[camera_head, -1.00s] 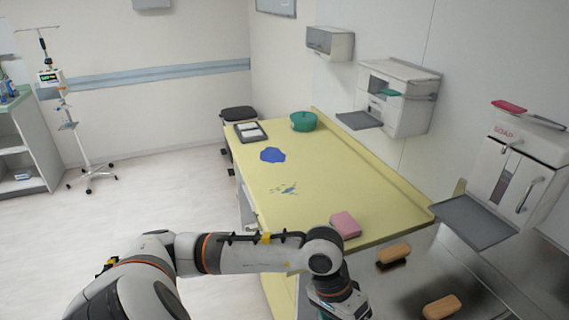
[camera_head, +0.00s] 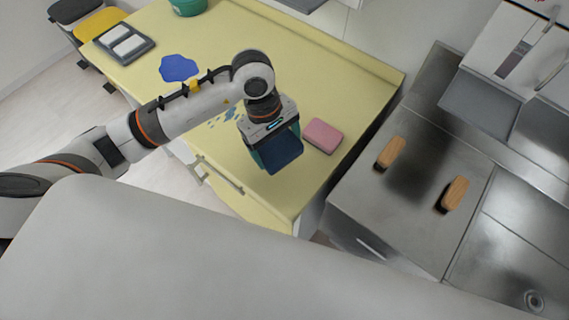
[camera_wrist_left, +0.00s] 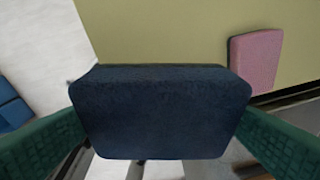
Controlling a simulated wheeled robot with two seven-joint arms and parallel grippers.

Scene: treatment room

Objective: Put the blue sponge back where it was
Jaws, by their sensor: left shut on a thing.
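My left gripper (camera_head: 274,150) is shut on the blue sponge (camera_head: 284,156), over the near part of the yellow counter (camera_head: 290,199). In the left wrist view the dark blue sponge (camera_wrist_left: 160,112) fills the middle between the two green fingers. I cannot tell for sure whether its underside touches the counter. A pink sponge (camera_head: 324,136) lies on the counter just right of the gripper, and it also shows in the wrist view (camera_wrist_left: 256,60). My right gripper is in neither view.
A blue puddle (camera_head: 179,68) and small blue-green splashes mark the counter. A tray with white items (camera_head: 124,43) and a green bowl (camera_head: 187,5) stand at the far end. Two wooden-backed brushes (camera_head: 390,152) (camera_head: 455,193) lie on the steel surface (camera_head: 350,201) to the right.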

